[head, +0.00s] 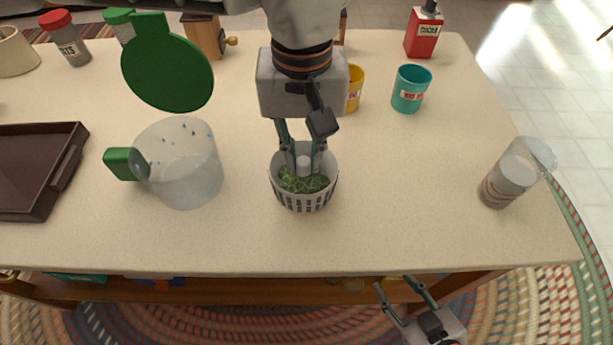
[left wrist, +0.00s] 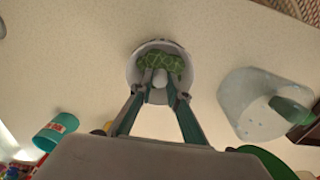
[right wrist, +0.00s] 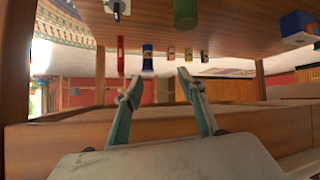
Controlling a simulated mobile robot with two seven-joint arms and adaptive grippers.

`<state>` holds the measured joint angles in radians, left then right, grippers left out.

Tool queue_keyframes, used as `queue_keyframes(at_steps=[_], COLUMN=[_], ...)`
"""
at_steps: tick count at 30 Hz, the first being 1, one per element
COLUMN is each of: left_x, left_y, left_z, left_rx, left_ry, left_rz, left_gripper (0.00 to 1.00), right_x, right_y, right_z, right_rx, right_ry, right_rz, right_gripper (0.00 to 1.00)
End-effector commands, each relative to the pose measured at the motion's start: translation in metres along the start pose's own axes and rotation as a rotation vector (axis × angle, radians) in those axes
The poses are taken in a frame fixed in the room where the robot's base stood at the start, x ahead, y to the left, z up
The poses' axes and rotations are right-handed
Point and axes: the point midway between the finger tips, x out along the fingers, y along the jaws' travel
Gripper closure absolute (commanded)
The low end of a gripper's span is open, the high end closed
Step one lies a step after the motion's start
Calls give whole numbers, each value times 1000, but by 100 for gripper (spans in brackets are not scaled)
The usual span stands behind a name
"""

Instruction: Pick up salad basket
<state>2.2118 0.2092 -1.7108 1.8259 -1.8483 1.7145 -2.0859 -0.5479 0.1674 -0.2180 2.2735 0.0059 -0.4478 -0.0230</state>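The salad basket (head: 304,205) is a small white slotted basket with green leaves inside and a pale post in its middle. It appears upright on the table, and it also shows in the left wrist view (left wrist: 133,75). My left gripper (head: 304,160) reaches down into it from above. Its two fingertips are drawn in on either side of the post and look closed against it, also in the left wrist view (left wrist: 160,80). My right gripper (head: 405,290) is open and empty, below the table's front edge.
A clear pitcher (head: 190,175) with a green handle stands just left of the basket. A yellow mug (head: 355,87) and a teal mug (head: 410,88) stand behind it. A glass (head: 510,177) is at right, a brown tray (head: 35,170) at left. The table (head: 400,200) right of the basket is clear.

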Motion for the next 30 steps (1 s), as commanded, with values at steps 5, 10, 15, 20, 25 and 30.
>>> queue_keyframes(at_steps=[5,10,15,20,25,30], left_x=[-11,-29,-44,-58,-74,-89], left_y=[0,0,0,0,0,0], left_z=[0,0,0,0,0,0], left_rx=[-1,-1,-1,-1,-1,0], left_ry=[5,8,7,6,7,6], left_rz=[0,0,0,1,1,0], left_gripper=[91,91,91,91,91,91], right_x=[-1,-1,-2,-4,-8,-10], right_y=[3,6,7,9,10,14], right_z=[-8,-12,-8,-7,-5,-3], right_rx=[-4,-10,-11,-9,-8,-9], right_ry=[12,17,8,4,-5,-13], right_rz=[5,11,14,19,24,31], right_gripper=[60,60,60,60,60,60])
